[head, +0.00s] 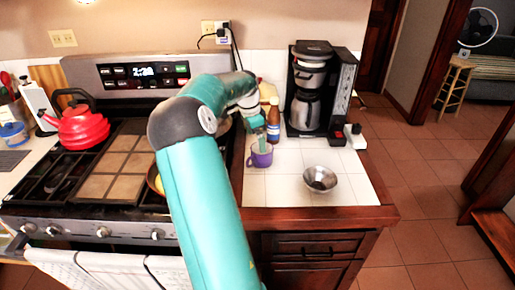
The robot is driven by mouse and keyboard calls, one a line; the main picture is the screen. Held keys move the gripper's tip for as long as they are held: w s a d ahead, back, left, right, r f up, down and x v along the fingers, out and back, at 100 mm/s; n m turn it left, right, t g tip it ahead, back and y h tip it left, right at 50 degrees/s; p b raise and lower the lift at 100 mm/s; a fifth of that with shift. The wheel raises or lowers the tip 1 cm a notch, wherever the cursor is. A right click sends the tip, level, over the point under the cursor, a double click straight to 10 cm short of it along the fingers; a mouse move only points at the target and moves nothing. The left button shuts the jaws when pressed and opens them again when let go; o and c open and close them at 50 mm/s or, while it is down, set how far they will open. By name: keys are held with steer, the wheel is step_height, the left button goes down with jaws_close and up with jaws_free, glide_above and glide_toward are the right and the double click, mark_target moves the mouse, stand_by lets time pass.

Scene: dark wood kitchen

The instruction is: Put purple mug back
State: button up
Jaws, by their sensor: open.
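The purple mug (260,160) stands upright on the white tiled counter (285,188), right of the stove. My gripper (260,140) reaches down from above, just over the mug's rim. A teal finger overlaps the mug's mouth; I cannot tell whether it is inside the mug or behind it, or whether it touches. The gripper is open and holds nothing that I can see. My arm hides part of the stove and the counter's left edge.
A metal bowl (320,179) sits right of the mug. A brown bottle (273,125) stands close behind it, with a coffee maker (311,95) at the back right. A red kettle (82,128) is on the stove (115,185). Free tile lies in front of the mug.

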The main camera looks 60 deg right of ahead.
steer(key=shift+w+a+r, duration=0.15)
steer(key=shift+r, duration=0.9)
steer(key=shift+w+a+r, duration=0.1)
steer(key=shift+r, duration=0.95)
